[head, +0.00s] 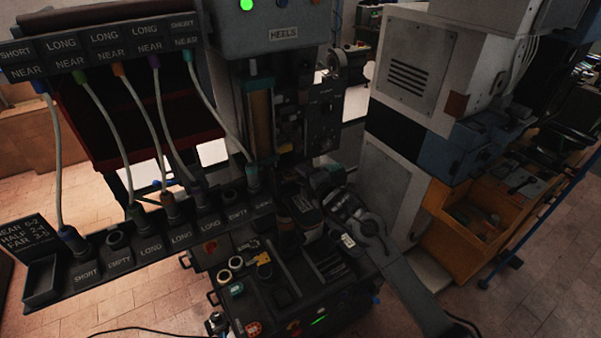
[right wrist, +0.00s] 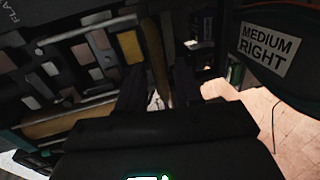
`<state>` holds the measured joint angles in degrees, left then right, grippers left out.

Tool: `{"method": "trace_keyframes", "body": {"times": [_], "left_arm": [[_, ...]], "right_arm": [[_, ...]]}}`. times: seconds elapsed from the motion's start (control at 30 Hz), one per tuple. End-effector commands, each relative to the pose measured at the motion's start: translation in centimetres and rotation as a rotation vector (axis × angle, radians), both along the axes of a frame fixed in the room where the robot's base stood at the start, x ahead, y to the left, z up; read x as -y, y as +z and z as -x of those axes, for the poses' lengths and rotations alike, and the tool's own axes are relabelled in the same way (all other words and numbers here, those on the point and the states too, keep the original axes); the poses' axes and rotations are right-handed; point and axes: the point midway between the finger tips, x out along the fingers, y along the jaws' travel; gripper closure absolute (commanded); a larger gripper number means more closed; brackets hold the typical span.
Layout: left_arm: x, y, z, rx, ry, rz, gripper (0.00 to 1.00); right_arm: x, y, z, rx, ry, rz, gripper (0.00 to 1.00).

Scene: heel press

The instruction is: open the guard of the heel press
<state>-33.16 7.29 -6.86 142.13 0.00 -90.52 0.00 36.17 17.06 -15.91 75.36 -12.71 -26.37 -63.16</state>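The heel press (head: 270,35) stands at the centre back of the head view, its dark upper housing marked HEELS. Below the housing is an upright amber panel (head: 260,112) in a dark frame; it may be the guard, but I cannot tell for sure whether it is open. My right gripper (head: 322,180) is in front of and below the press, its arm coming from the lower right. In the right wrist view its dark fingers (right wrist: 158,95) stand apart, with a brownish bar (right wrist: 153,55) showing beyond the gap. Contact cannot be made out. My left gripper is not in view.
A dark form labelled MEDIUM RIGHT (right wrist: 268,45) is close on the right in the wrist view. A labelled rack (head: 150,245) with cables is at left. A black cart top (head: 280,290) with fittings lies below the gripper. A grey cabinet (head: 405,75) stands right of the press.

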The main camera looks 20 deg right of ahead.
Motion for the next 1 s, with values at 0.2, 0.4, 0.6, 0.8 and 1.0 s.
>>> {"method": "trace_keyframes", "body": {"times": [0.2,0.4,0.6,0.8,1.0], "left_arm": [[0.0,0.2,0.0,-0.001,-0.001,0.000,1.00],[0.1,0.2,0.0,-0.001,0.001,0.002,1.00],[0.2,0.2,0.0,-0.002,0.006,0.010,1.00],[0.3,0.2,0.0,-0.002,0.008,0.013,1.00],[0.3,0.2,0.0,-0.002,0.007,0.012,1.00]], "right_arm": [[-0.3,-0.3,-1.5,0.001,0.000,-0.001,0.65],[-0.4,-0.4,-1.9,0.000,-0.001,0.000,0.65],[-0.4,-0.4,-2.0,0.000,-0.001,0.000,0.65],[-0.4,-0.4,-1.9,0.000,-0.001,0.000,0.89],[-0.4,-0.4,-1.9,0.000,-0.001,0.000,1.00]]}}
